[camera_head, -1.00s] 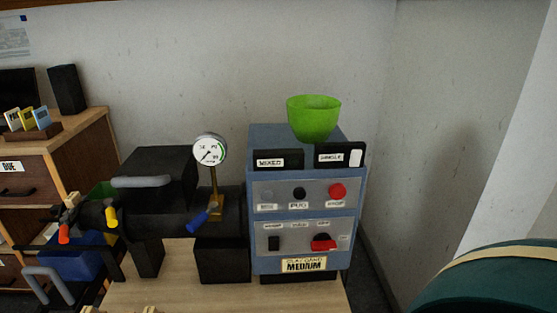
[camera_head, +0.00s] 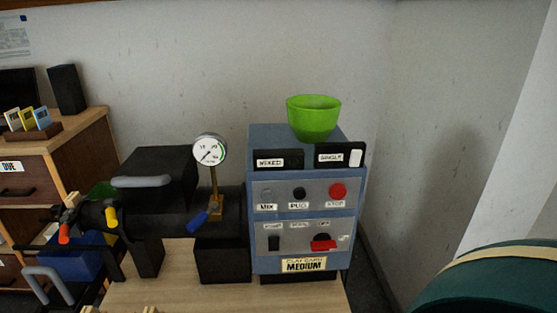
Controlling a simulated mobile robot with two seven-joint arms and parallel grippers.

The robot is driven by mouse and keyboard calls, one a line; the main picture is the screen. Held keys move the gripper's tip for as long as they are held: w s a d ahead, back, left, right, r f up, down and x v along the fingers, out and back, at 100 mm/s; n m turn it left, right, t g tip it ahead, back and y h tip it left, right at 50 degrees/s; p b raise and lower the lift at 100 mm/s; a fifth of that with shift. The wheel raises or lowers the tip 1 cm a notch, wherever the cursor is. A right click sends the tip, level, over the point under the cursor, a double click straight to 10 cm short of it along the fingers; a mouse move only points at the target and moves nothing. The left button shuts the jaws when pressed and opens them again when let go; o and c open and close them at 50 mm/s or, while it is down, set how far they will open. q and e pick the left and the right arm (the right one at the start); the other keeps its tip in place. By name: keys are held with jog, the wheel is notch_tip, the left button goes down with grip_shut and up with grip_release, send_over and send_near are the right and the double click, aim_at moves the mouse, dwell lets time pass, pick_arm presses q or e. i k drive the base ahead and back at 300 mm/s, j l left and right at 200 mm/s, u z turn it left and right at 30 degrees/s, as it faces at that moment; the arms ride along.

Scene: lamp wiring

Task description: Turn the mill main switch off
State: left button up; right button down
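The mill is a blue control box (camera_head: 303,214) on the wooden bench, joined to a black barrel (camera_head: 215,213) on its left. Its upper panel has a MIX button (camera_head: 267,193), a black PUG button (camera_head: 299,193) and a red STOP button (camera_head: 338,191). Its lower panel has a black rocker switch (camera_head: 274,243) and a red switch or knob (camera_head: 322,243) with small labels above. I cannot read these labels or tell which position the red switch is in. A card below reads MEDIUM.
A green bowl (camera_head: 314,118) sits on top of the box. A pressure gauge (camera_head: 210,150) and a blue-handled lever (camera_head: 198,222) stand out from the barrel. A drawer cabinet (camera_head: 85,165) is at left. A rounded green object (camera_head: 490,285) fills the lower right corner.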

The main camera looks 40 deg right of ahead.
aim_at(323, 241)
jog(key=z, duration=1.5)
jog(key=k+l, duration=0.1)
jog(key=l, duration=0.3)
jog(key=k+l+z, duration=0.1)
jog(key=l, duration=0.3)
jog(key=i+j, duration=0.15)
jog(key=i, duration=0.3)
